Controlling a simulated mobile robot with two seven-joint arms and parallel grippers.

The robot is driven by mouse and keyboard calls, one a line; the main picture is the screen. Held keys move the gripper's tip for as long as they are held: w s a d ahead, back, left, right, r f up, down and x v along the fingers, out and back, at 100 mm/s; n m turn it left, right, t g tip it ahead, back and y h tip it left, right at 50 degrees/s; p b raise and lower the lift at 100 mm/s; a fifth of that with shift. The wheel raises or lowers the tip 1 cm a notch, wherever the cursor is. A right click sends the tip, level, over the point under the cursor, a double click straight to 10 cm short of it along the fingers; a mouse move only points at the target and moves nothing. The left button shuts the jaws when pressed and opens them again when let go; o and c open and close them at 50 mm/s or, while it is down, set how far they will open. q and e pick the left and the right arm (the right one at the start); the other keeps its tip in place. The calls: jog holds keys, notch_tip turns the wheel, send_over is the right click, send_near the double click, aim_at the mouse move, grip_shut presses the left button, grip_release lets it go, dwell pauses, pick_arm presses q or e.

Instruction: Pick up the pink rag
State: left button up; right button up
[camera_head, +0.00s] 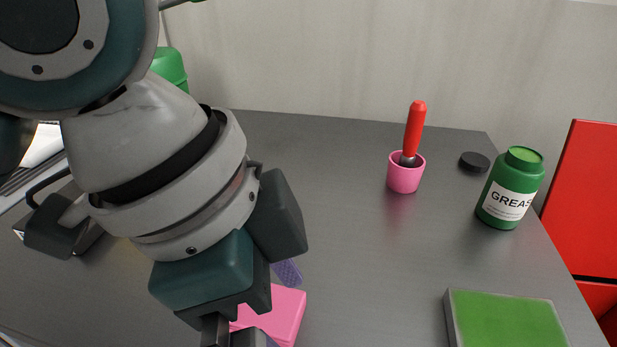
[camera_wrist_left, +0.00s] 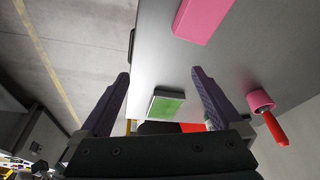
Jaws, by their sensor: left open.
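The pink rag (camera_head: 285,315) is a flat pink block on the grey tabletop, low in the head view and partly hidden by my left arm. In the left wrist view the pink rag (camera_wrist_left: 205,14) is cut off by the top edge, beyond the fingertips and towards the right finger. My left gripper (camera_wrist_left: 160,75) is open with purple fingers spread wide and nothing between them. In the head view it is mostly hidden behind its wrist, with one purple finger showing beside the rag. Contact with the rag is not visible. My right gripper is not in view.
A green-topped block (camera_head: 510,322) lies at the front right. A pink cup (camera_head: 405,177) holds a red-handled tool (camera_head: 415,130). A black disc (camera_head: 474,162) and a green grease jar (camera_head: 512,187) stand near the right edge, beside a red cabinet (camera_head: 583,200). The table's middle is clear.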

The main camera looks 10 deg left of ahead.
pick_arm(q)
jog(key=w+a+m+y+b, duration=0.1)
jog(key=w+a+f+m+b, duration=0.1)
jog(key=w+m, duration=0.1)
jog(key=shift+w+g+y, duration=0.15)
jog(key=shift+g+y, duration=0.15)
jog(key=shift+y, duration=0.1)
jog(key=shift+m+g+y, duration=0.3)
jog(key=shift+m+y, duration=0.6)
jog(key=a+b, duration=0.1)
jog(key=w+a+f, duration=0.1)
jog(key=w+a+f+b, duration=0.1)
jog(key=shift+w+a+b, duration=0.15)
jog(key=shift+a+b, duration=0.15)
jog(key=shift+b, duration=0.05)
jog(key=f, duration=0.3)
jog(key=f+b, duration=0.1)
jog(key=f, duration=0.2)
jog(key=shift+w, duration=0.2)
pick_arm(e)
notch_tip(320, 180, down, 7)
pick_arm(q)
jog(key=shift+c, duration=0.2)
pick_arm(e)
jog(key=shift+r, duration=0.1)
pick_arm(q)
jog(key=shift+r, duration=0.1)
jog(key=c, duration=1.1)
jog(key=shift+c, duration=0.2)
